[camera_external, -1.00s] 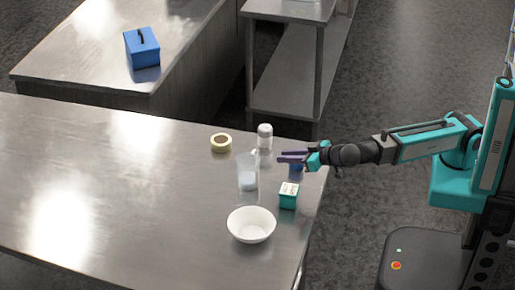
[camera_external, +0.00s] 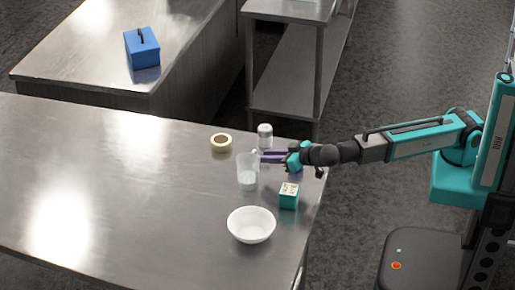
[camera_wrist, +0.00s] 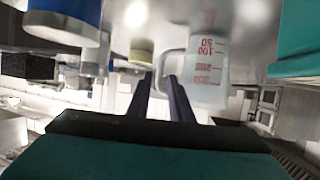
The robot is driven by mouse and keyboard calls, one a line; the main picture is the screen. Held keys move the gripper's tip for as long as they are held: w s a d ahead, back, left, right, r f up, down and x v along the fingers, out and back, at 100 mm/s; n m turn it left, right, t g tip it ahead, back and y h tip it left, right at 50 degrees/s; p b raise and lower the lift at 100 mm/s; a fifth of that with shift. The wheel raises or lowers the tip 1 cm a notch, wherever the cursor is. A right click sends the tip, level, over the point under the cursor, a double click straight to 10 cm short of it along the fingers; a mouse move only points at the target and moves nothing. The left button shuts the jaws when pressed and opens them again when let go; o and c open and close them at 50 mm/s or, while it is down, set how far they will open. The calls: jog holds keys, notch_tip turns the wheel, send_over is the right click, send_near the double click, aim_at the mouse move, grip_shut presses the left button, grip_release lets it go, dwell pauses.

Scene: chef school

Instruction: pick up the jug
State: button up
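The jug (camera_external: 247,172) is a clear measuring jug standing upright on the steel table. In the wrist view the jug (camera_wrist: 208,62) shows red markings, and its handle (camera_wrist: 165,62) points toward my gripper. My gripper (camera_external: 262,157) is level, just right of the jug at its handle side. In the wrist view, the two dark fingers of my gripper (camera_wrist: 160,76) are apart, with the handle in line with the gap between them. I cannot tell whether the fingertips touch the handle.
A teal box (camera_external: 289,195) and a white bowl (camera_external: 251,225) stand nearer the front. A tape roll (camera_external: 221,142) and a white-capped jar (camera_external: 265,136) stand behind. A blue object (camera_wrist: 62,22) is close on the left in the wrist view. The table's left side is clear.

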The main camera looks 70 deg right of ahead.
jog(key=shift+w+d+f, duration=0.1)
jog(key=shift+w+f, duration=0.1)
jog(key=shift+w, duration=0.15)
jog(key=shift+p+x, duration=1.15)
jog(key=shift+x, duration=1.1)
jog(key=shift+w+f, duration=0.15)
jog(key=shift+w, duration=0.15)
grip_shut()
